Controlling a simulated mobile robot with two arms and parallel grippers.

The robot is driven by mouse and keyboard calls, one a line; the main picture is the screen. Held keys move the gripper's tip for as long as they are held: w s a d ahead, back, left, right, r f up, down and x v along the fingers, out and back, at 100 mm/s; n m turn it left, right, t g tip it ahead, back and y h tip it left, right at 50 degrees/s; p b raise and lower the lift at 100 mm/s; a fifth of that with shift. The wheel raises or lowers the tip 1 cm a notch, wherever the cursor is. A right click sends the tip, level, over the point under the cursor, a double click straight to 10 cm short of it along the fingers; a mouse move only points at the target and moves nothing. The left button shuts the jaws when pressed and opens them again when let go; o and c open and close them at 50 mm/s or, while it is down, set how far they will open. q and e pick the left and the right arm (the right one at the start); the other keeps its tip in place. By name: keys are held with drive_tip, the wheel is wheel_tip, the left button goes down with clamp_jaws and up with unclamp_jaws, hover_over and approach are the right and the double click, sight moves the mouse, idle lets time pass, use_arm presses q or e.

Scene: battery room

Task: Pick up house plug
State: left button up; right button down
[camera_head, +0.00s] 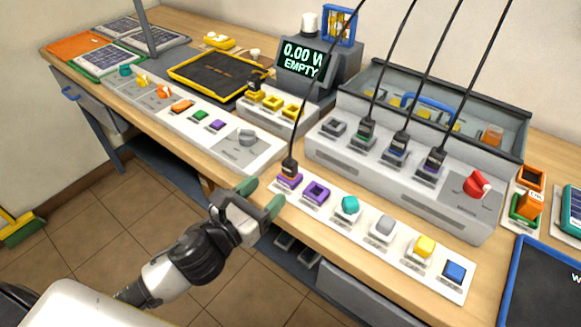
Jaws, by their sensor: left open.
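A black plug (290,168) with a cord running up stands in a purple-rimmed socket at the left end of a white panel (331,210) near the table's front edge. Three more black corded plugs stand in the grey unit behind: one with green (366,130), one with blue (400,143), one with purple (435,156). No label shows which is the house plug. My left gripper (261,197) is open and empty, its green-tipped fingers at the table's front edge, just left of and nearer than the front plug, apart from it. My right gripper is out of view.
The white panel also holds an empty purple socket (316,192) and several coloured knobs and buttons. A display reading "0.00 W EMPTY" (303,59) stands behind. A red rotary switch (477,184) sits on the grey unit. Cords hang above the plugs.

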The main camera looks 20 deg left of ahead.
sight(286, 169)
use_arm(q)
drive_tip(key=x, duration=0.4)
drive_tip(key=shift+w+p, duration=0.15)
drive_tip(key=shift+p, duration=0.15)
drive_tip(key=x, duration=0.4)
drive_tip(key=shift+w+a+f+p, duration=0.1)
drive_tip(key=shift+w+a+p, duration=0.15)
drive_tip(key=shift+p, duration=0.1)
drive_tip(key=shift+w+d, duration=0.2)
drive_tip(key=shift+w, duration=0.2)
drive_tip(key=shift+s, duration=0.1)
drive_tip(key=c, duration=1)
